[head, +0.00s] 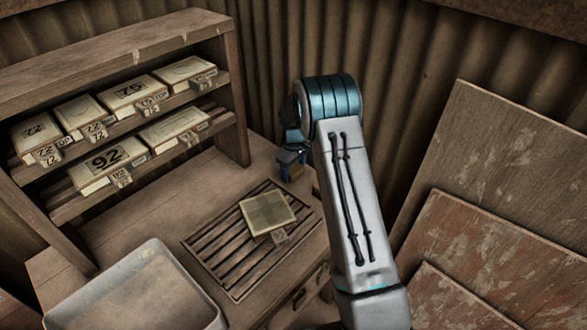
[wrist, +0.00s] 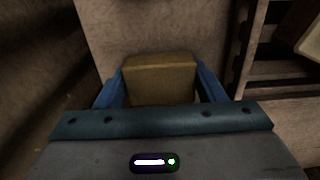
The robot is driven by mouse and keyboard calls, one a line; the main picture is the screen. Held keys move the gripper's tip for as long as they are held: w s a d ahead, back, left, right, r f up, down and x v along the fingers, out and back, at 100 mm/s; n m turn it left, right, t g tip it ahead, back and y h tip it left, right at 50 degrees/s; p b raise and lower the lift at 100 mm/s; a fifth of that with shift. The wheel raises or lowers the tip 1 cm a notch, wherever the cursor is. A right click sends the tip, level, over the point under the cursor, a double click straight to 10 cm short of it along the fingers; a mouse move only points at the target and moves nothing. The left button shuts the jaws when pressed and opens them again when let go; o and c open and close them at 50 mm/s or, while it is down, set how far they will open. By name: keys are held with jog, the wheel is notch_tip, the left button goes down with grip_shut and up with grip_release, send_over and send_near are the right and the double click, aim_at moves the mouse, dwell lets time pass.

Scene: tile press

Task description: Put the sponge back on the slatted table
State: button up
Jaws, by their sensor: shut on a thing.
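My gripper (head: 291,158) is at the back right of the bench in the head view, partly hidden by my arm. In the wrist view its two blue fingers (wrist: 160,78) are shut on the sponge (wrist: 160,80), a yellow-brown block. A small part of the sponge (head: 297,172) shows below the fingers in the head view. The slatted table (head: 218,256) is a dark slatted frame on the bench, left of and nearer than my gripper. A pale square tile (head: 266,213) with a tag lies on its slats. I cannot tell whether the sponge touches the bench.
A wooden shelf rack (head: 240,105) at the back left holds several numbered, tagged tiles. A pale tray (head: 135,290) stands at the front left. A corrugated wall (head: 270,60) is close behind my gripper. Large worn boards (head: 500,180) lean at the right.

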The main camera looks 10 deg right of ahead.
aim_at(293, 168)
jog(key=shift+f, duration=0.1)
jog(key=shift+f, duration=0.15)
jog(key=o, duration=1)
jog(key=shift+c, duration=0.2)
jog(key=shift+r, duration=0.2)
notch_tip(293, 168, up, 11)
jog(key=b, duration=0.1)
jog(key=s+r+m, duration=0.2)
jog(key=s+r, duration=0.7)
jog(key=r, duration=0.1)
jog(key=s+r+m+t, duration=0.2)
jog(key=s+m, duration=0.3)
jog(key=s, duration=2.3)
jog(key=shift+r+t, duration=0.2)
jog(key=shift+t, duration=0.3)
